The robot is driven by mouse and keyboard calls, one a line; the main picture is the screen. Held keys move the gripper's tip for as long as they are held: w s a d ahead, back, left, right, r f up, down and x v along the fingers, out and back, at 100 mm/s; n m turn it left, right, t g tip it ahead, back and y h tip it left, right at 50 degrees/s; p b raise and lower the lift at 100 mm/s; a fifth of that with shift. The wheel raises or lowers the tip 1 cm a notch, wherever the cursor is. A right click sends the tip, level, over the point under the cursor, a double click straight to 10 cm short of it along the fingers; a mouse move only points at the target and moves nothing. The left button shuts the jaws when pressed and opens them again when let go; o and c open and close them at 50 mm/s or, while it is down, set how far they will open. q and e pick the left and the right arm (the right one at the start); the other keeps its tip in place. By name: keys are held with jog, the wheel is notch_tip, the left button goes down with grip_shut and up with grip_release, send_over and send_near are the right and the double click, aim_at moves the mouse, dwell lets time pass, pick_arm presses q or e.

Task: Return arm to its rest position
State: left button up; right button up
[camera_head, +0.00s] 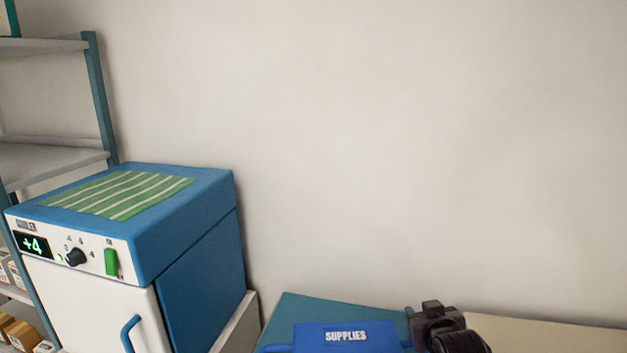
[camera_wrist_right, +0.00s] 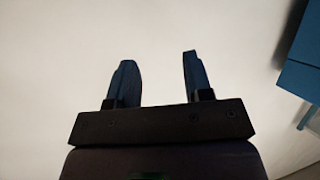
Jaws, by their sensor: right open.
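My right gripper shows in the right wrist view (camera_wrist_right: 160,80) with its two dark fingers apart and nothing between them. Behind the fingers is only a plain pale surface. In the head view, a dark part of my right arm (camera_head: 447,330) shows at the bottom edge, beside the blue supplies box; its fingertips cannot be made out there. My left gripper is in neither view.
A blue and white cooler (camera_head: 190,235) with a striped green cloth (camera_head: 118,194) on top stands at the left. A shelf unit (camera_head: 98,95) is behind it. The blue supplies box (camera_head: 345,337) is at bottom centre. The wall area above is clear.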

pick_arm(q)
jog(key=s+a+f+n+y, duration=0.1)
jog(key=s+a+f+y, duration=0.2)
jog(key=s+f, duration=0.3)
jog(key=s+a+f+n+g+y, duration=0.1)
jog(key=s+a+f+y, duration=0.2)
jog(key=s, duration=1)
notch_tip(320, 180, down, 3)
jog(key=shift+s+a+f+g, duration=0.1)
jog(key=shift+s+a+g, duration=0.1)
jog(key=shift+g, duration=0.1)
pick_arm(e)
jog(key=s+d+f, duration=0.2)
jog(key=s+f, duration=0.8)
jog(key=s, duration=0.4)
jog(key=s+d+f+g, duration=0.1)
jog(key=s+d+f, duration=0.2)
jog(key=s+f, duration=0.8)
jog(key=s, duration=0.3)
jog(key=shift+s+m+g, duration=0.15)
jog(key=shift+m+g, duration=0.15)
